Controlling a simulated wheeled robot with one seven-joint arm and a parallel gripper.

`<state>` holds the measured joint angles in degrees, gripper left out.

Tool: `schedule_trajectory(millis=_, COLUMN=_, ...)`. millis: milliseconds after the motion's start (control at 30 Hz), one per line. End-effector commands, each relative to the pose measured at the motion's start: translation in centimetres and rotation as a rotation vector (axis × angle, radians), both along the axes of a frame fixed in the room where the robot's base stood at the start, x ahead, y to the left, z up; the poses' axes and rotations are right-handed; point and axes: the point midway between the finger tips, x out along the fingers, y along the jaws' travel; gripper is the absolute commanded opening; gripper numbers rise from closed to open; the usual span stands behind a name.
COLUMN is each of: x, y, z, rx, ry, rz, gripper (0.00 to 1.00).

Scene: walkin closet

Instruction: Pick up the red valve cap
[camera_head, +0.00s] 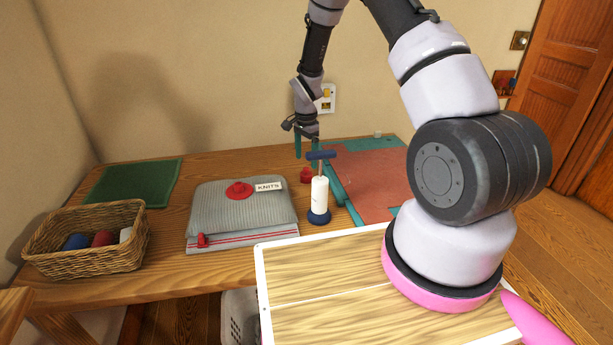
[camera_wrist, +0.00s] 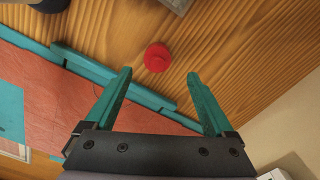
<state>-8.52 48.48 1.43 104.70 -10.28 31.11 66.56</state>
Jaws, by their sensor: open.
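A small red valve cap (camera_head: 306,175) sits on the wooden table, left of the red mat and just behind the white cylinder. In the wrist view the red cap (camera_wrist: 157,57) shows as a round red piece with a raised centre, on bare wood beyond the fingertips. My gripper (camera_head: 308,156) is above the table near the cap, pointing down. Its teal fingers (camera_wrist: 159,73) are spread wide and empty, with the cap lying between their lines in the wrist view, not touched.
A white cylinder (camera_head: 319,194) with blue base and handle stands close to the cap. A teal-edged red mat (camera_head: 375,180) lies to the right.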

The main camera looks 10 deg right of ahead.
Motion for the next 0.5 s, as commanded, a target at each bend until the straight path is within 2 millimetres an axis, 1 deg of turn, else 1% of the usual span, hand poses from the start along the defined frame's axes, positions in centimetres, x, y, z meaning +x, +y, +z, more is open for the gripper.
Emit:
schedule_trajectory(millis=133, x=-0.3, y=0.0, z=-1.3, rx=0.0, ry=0.002, rz=0.001, gripper=0.88)
schedule_trajectory(millis=333, x=-0.6, y=0.0, z=-4.4, rx=-0.001, ry=0.002, rz=0.001, gripper=0.88)
schedule_trajectory(millis=400, x=-0.6, y=0.0, z=-5.0, rx=-0.001, ry=0.002, rz=0.001, gripper=0.88)
schedule_trajectory(millis=500, x=-0.5, y=0.0, z=-5.1, rx=0.0, ry=0.0, rz=0.001, gripper=0.88)
